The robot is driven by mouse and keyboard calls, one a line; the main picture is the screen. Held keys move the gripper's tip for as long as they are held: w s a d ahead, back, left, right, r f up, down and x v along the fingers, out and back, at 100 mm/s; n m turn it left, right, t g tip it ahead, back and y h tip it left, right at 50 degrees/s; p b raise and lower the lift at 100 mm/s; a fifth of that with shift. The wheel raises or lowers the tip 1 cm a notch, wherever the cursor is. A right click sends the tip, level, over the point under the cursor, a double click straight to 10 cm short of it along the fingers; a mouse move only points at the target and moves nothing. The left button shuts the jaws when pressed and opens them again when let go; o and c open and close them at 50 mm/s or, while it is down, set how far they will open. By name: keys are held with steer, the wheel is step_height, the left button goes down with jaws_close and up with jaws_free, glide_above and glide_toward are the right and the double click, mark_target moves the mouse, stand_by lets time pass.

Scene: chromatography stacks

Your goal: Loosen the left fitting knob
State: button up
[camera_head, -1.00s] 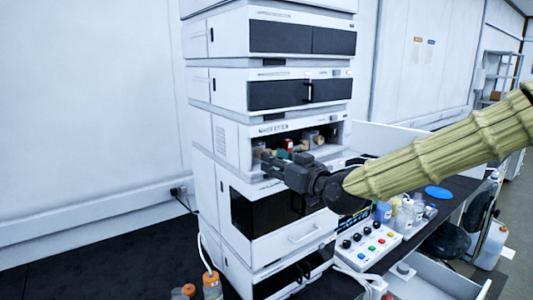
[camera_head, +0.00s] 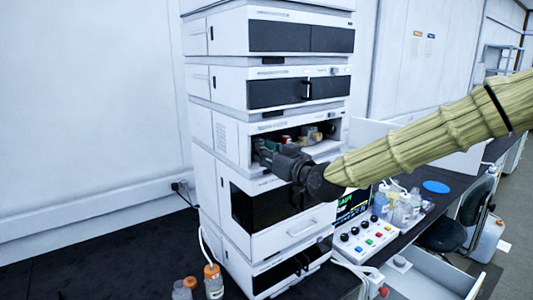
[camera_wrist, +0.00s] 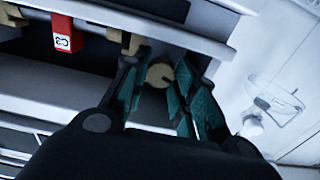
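My gripper (camera_head: 262,151) reaches into the left end of an open bay in the instrument stack. In the wrist view my gripper (camera_wrist: 160,92) is open, with teal pads on both fingers. A round tan knob (camera_wrist: 159,75) shows between the fingers, with visible gaps beside it; I cannot tell how deep it sits between the pads. Another tan fitting (camera_wrist: 131,41) sits just left of it, partly behind the left finger. A red block with a white label (camera_wrist: 67,33) is farther left. In the head view the gripper hides the bay's left end.
The instrument stack (camera_head: 228,88) has closed modules above and below the bay. A control box with coloured buttons (camera_head: 367,240) and several bottles stand at right. An orange-capped bottle (camera_head: 213,284) stands at the lower left. The dark bench (camera_head: 110,255) at left is mostly clear.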

steer(key=shift+f+n+b, duration=0.3)
steer(key=shift+n+b, duration=0.6)
steer(key=shift+b, duration=0.65)
steer(key=shift+r+n+b, duration=0.2)
steer(key=shift+n+b, duration=1)
steer(key=shift+b, duration=0.1)
steer(key=o, duration=0.7)
steer(key=shift+o, duration=0.2)
steer(key=shift+w, duration=0.15)
steer(key=v, duration=1.2)
